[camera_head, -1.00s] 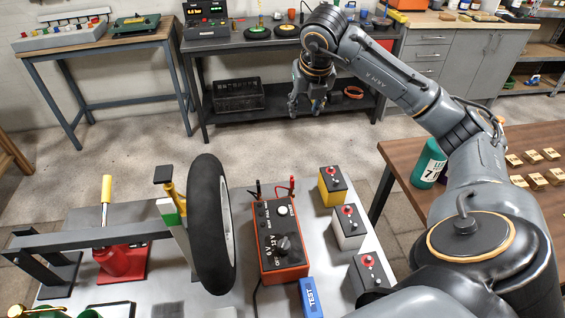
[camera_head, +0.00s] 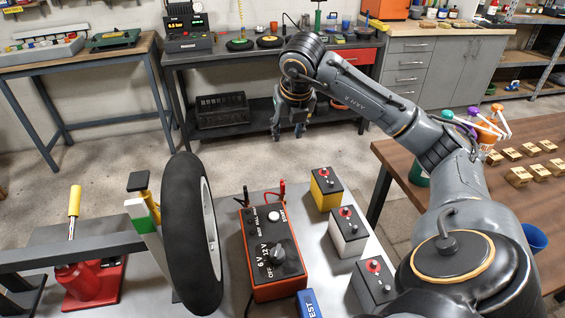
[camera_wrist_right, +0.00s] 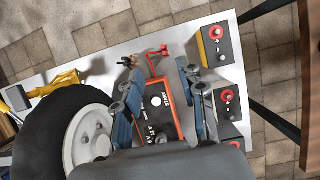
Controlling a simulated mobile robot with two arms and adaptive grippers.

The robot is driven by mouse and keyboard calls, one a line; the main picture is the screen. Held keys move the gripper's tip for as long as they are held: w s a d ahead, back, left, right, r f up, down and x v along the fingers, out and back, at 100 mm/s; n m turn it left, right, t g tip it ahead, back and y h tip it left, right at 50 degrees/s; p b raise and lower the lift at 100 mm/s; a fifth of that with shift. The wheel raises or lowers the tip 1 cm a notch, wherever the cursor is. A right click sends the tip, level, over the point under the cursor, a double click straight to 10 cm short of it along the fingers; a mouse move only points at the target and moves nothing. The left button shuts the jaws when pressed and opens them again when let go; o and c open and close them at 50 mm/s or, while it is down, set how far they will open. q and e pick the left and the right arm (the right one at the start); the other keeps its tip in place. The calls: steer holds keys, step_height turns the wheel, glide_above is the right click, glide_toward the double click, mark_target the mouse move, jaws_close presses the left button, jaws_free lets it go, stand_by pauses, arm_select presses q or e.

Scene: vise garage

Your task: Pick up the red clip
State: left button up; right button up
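The red clip (camera_head: 282,190) stands upright at the far right end of the orange-and-black charger box (camera_head: 273,255). It also shows in the right wrist view (camera_wrist_right: 157,52), at the charger's end. A black clip (camera_head: 247,197) stands to its left. My right gripper (camera_head: 290,128) hangs above and beyond the bench in the head view, apart from the clip. In the right wrist view its two fingers (camera_wrist_right: 160,75) are spread with nothing between them, and the red clip shows just past the gap. My left gripper is not in view.
A wheel with a black tire (camera_head: 181,235) stands left of the charger. Yellow (camera_head: 325,190), white (camera_head: 348,232) and grey (camera_head: 372,285) batteries line the right side. A blue tester (camera_head: 308,303) lies in front. A wooden table (camera_head: 400,160) is at the right.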

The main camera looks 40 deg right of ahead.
arm_select(q)
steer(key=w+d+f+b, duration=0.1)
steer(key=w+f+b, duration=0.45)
steer(key=b, duration=0.35)
arm_select(e)
glide_toward(284, 183)
steer(key=b+x, duration=0.1)
steer(key=x, duration=0.8)
steer(key=shift+f+b, duration=0.1)
steer(key=shift+b, duration=0.3)
steer(key=x, duration=0.4)
steer(key=shift+w+f, duration=0.15)
steer(key=shift+w, duration=0.2)
steer(key=shift+w+d+f, duration=0.1)
steer(key=shift+w+f, duration=0.05)
steer(key=shift+f, duration=0.15)
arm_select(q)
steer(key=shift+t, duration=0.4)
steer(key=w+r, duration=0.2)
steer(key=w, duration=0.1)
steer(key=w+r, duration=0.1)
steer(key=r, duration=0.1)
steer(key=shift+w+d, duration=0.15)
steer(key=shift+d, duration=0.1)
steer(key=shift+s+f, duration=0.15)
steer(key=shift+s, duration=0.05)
arm_select(e)
steer(key=shift+r, duration=0.1)
jaws_close()
